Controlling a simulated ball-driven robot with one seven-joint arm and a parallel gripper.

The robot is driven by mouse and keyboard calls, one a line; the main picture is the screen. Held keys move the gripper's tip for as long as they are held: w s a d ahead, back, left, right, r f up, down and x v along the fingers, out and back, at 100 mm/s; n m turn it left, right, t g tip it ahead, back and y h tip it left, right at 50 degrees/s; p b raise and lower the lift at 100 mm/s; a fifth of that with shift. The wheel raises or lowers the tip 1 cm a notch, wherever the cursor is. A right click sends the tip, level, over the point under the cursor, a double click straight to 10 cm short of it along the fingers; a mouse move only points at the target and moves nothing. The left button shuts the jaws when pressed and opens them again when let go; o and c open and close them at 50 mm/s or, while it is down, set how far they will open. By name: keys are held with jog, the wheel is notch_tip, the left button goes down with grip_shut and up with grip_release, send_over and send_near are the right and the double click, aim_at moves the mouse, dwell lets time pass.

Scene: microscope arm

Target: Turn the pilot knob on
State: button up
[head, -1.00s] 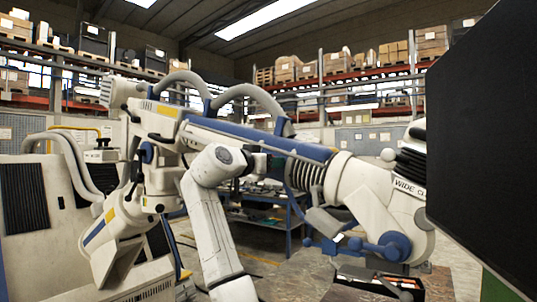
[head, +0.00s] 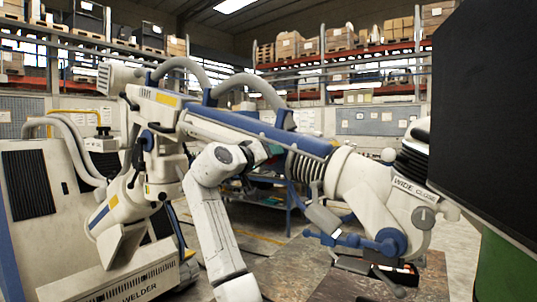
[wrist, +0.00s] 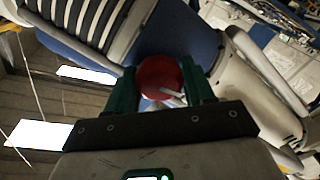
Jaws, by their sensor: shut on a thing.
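A round red knob (wrist: 160,77) with a pale pointer mark shows in the wrist view, between the two green fingers of my gripper (wrist: 160,88). The fingers are shut on its left and right sides. The knob sits in front of a blue surface. In the head view my white arm rises to the blue and white microscope arm (head: 262,134), and my gripper is mostly hidden there. I cannot read any label by the red knob. A grey dial (head: 424,217) marked WIDE and CLOSE is on the right end of the microscope arm, apart from my gripper.
A large black panel (head: 485,120) fills the right side. A pale machine marked WELDER (head: 140,290) stands at the left. A dark table with a small red and black box (head: 400,272) is at the lower right. Hoses (head: 250,82) arch over the microscope arm.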

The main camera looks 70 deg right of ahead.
dwell(0.4)
jog(key=o, duration=1)
jog(key=b+v, duration=0.1)
jog(key=v, duration=1)
jog(key=shift+b, duration=0.4)
jog(key=shift+d, duration=0.1)
